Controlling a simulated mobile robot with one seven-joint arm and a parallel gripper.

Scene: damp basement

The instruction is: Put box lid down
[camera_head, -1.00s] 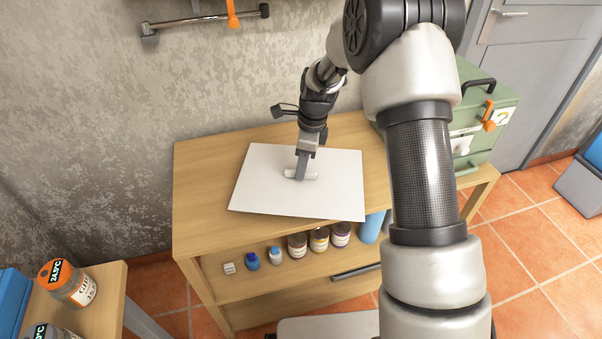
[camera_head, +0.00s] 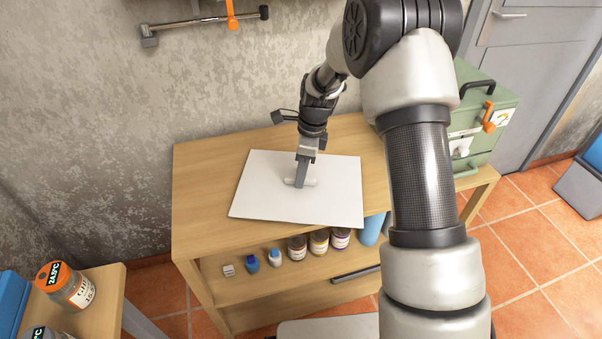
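The box lid (camera_head: 265,200) is a flat white rectangular panel with a small white handle at its middle. It lies level on or just above the wooden table top (camera_head: 205,190); I cannot tell whether it touches. Its front right corner reaches past the table's front edge. My gripper (camera_head: 300,183) points down at the handle, with its fingers around it, and appears shut on it. The fingers hide part of the handle. No box shows under the lid.
A green case (camera_head: 483,115) stands at the table's right end, behind my arm. Small bottles and jars (camera_head: 297,247) stand on the shelf below. A lidded jar (camera_head: 65,287) stands on another table at the lower left. The table's left end is bare.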

